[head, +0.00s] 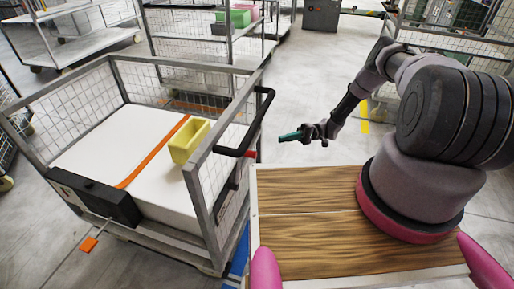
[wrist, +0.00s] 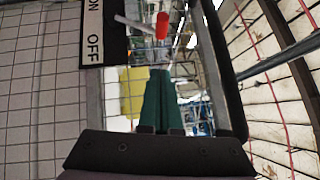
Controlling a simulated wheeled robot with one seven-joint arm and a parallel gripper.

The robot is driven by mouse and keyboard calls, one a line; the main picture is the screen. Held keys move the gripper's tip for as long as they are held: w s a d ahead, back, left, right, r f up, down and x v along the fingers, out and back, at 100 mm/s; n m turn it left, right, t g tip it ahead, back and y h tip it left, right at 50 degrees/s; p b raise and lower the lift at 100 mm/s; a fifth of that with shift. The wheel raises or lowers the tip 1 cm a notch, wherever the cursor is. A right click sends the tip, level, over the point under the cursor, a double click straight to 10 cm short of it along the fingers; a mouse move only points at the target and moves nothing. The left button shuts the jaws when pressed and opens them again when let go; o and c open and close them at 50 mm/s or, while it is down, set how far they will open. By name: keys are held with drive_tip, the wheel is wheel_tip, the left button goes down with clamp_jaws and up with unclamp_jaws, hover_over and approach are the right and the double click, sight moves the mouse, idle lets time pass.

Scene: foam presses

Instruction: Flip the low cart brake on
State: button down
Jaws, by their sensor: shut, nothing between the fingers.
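The cart (head: 213,215) stands left of my wooden deck. A red-tipped lever (head: 250,154) sticks out from the cart's right end, below the black handle. In the wrist view, the lever's red tip (wrist: 162,25) is on a pale rod beside a black-edged plate (wrist: 93,35) lettered ON and OFF. I cannot tell which word the lever is set to. My gripper (head: 281,138) has teal fingers, shut and empty, right of the lever and apart from it in the head view. In the wrist view the closed fingers (wrist: 159,72) point toward the red tip, appearing just below it.
A black handle bar (head: 249,126) curves out above the lever. The cart carries a white block, an orange strap and a yellow bin (head: 189,141). A black box (head: 95,200) with an orange tab (head: 89,244) is at the cart's near-left corner. Open floor lies beyond my gripper.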

drive_tip(key=s+d+x, duration=0.1)
drive_tip(key=s+x, duration=0.1)
drive_tip(key=x, duration=1)
drive_tip(key=shift+s+a+r, duration=0.25)
drive_tip(key=shift+s, duration=0.25)
drive_tip(key=shift+r, duration=0.1)
